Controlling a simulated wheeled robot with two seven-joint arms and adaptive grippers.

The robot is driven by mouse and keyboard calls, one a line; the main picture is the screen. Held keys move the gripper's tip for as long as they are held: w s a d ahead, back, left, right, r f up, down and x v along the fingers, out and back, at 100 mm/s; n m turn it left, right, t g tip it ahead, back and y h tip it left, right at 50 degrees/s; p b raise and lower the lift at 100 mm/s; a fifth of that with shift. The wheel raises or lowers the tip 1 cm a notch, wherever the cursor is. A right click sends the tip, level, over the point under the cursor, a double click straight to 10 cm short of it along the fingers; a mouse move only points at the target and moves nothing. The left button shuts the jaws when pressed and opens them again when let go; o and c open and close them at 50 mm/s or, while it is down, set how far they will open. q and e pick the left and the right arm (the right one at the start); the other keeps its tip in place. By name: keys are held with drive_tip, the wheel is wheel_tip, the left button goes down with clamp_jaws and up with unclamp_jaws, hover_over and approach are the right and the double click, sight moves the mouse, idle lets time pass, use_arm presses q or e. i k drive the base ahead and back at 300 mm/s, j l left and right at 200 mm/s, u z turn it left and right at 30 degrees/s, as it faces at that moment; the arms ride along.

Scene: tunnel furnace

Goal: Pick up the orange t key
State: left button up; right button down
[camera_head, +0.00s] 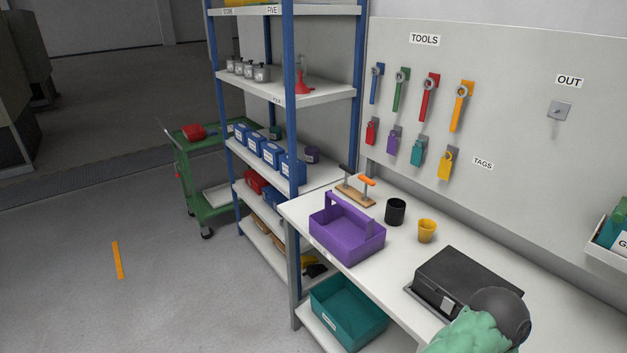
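The orange t key (367,182) stands upright in a small wooden block (355,195) on the white workbench, near its back left end. Its orange crossbar handle is on top, and its lower end is hidden in the block. A second t key with a black handle (347,170) stands beside it in the same block, to the left. Neither of my grippers shows in the head view.
A purple tote (347,240) stands in front of the block. A black cup (395,211) and a yellow cup (427,231) are to the right. A blue-post shelf (289,130) adjoins left.

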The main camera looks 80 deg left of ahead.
sight(367, 182)
drive_tip(key=u, duration=2.35)
drive_tip(key=i+j, duration=0.1)
